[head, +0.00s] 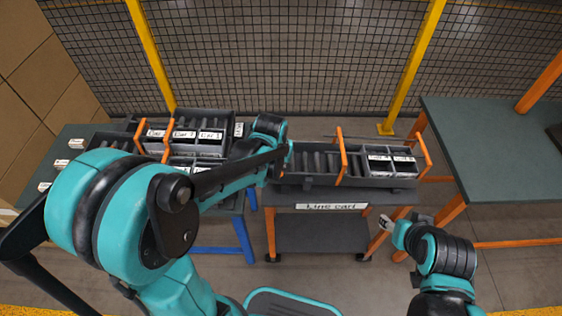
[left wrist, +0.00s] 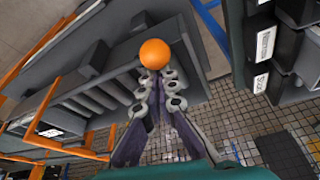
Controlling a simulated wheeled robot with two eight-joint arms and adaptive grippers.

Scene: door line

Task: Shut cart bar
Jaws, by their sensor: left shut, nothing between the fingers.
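The line cart (head: 317,207) stands at the middle of the head view, its grey tray (head: 290,181) on top and orange uprights (head: 342,160) across it. In the left wrist view a round orange knob or bar end (left wrist: 154,53) shows just beyond the fingertips of my left gripper (left wrist: 157,84). My left gripper is shut and empty; whether it touches the knob I cannot tell. In the head view my left forearm and wrist hide the cart's left end. My right gripper (head: 408,221) is low at the cart's right front, its fingers not clear.
A rack of labelled bins (head: 197,137) stands on the table at left, close to my left arm. More labelled bins (head: 390,165) sit in the cart's right part. A green-topped table (head: 500,150) is at right. A mesh fence (head: 290,60) with yellow posts runs behind.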

